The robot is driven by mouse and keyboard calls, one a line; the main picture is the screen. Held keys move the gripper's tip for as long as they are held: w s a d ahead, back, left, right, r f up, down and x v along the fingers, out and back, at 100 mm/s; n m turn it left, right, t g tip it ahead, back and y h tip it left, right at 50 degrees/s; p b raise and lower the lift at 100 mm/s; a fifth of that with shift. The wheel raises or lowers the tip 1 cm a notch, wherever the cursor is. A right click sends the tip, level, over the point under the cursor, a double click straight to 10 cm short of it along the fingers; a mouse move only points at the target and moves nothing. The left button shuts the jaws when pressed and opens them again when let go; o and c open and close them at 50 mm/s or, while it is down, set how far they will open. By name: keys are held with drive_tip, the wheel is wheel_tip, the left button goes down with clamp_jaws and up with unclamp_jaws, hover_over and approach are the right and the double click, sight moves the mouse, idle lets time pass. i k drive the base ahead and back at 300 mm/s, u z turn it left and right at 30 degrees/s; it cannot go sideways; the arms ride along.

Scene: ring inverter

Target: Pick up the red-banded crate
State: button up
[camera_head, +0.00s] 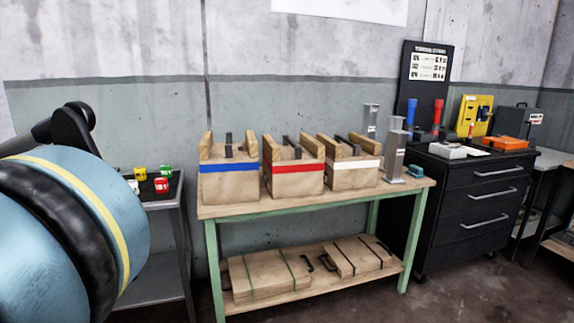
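The red-banded crate (294,180) is a light wooden box with a red stripe around its upper part. It stands upright on the wooden top of a green-framed bench (240,209), between two similar crates. Its top holds raised wooden side pieces with dark parts between them. The blue-banded crate (229,182) stands close on its left and the white-banded crate (352,174) close on its right. My gripper is not in view, and nothing is seen holding the red-banded crate.
A large teal rounded body (125,215) with a yellow stripe fills the near left. Metal stands (395,150) are at the bench's right end. Flat wooden packs (265,275) lie on its lower shelf. A black drawer cabinet (475,195) stands right. Floor shows at lower right.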

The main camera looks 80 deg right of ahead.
sight(293, 170)
drive_tip(key=z, duration=3.7)
